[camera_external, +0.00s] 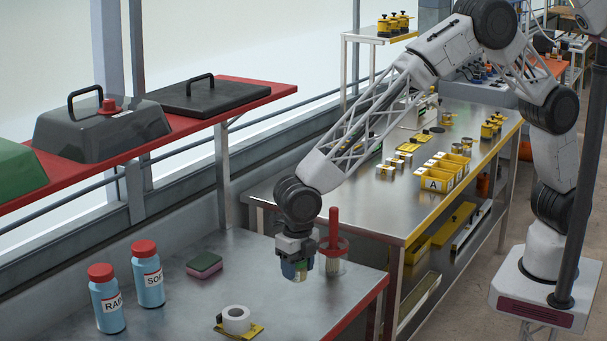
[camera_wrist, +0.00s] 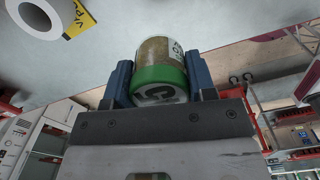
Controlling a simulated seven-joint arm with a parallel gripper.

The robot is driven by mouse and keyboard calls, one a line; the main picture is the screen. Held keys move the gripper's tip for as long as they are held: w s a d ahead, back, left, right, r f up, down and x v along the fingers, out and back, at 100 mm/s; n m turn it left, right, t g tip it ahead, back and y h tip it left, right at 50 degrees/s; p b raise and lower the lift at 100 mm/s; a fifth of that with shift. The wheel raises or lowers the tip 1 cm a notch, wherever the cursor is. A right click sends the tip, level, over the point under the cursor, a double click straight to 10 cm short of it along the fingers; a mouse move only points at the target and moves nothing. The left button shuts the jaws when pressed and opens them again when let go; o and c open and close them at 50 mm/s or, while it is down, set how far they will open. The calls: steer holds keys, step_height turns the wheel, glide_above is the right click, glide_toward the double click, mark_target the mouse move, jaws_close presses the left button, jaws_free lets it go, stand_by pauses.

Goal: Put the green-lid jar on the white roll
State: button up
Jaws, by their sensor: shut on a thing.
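The green-lid jar (camera_wrist: 160,75) is between the two blue fingers of my gripper (camera_wrist: 158,88) in the wrist view, its green lid towards the palm. My gripper (camera_external: 294,268) is shut on it. In the external view the fingers mostly hide the jar, and its exact height over the table is hard to tell. The white roll (camera_external: 237,319) stands on a yellow card on the near table, to the lower left of my gripper and apart from it. The roll also shows at the upper left of the wrist view (camera_wrist: 27,12), with its dark centre hole visible.
A red-handled tool in a holder (camera_external: 333,241) stands close to the right of my gripper. Two blue bottles with red caps, one in front (camera_external: 107,305) and one behind (camera_external: 148,280), stand at the left. A pink-and-green sponge (camera_external: 204,266) lies behind. The table between gripper and roll looks clear.

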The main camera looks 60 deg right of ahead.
steer(key=shift+s+a, duration=0.7)
steer(key=shift+s, duration=0.05)
steer(key=shift+w, duration=0.1)
glide_above(236, 313)
steer(key=shift+f, duration=0.8)
steer(key=shift+f, duration=0.1)
steer(key=shift+f, duration=1.65)
steer(key=shift+f, duration=0.1)
steer(key=o, duration=0.9)
steer(key=shift+o, duration=0.2)
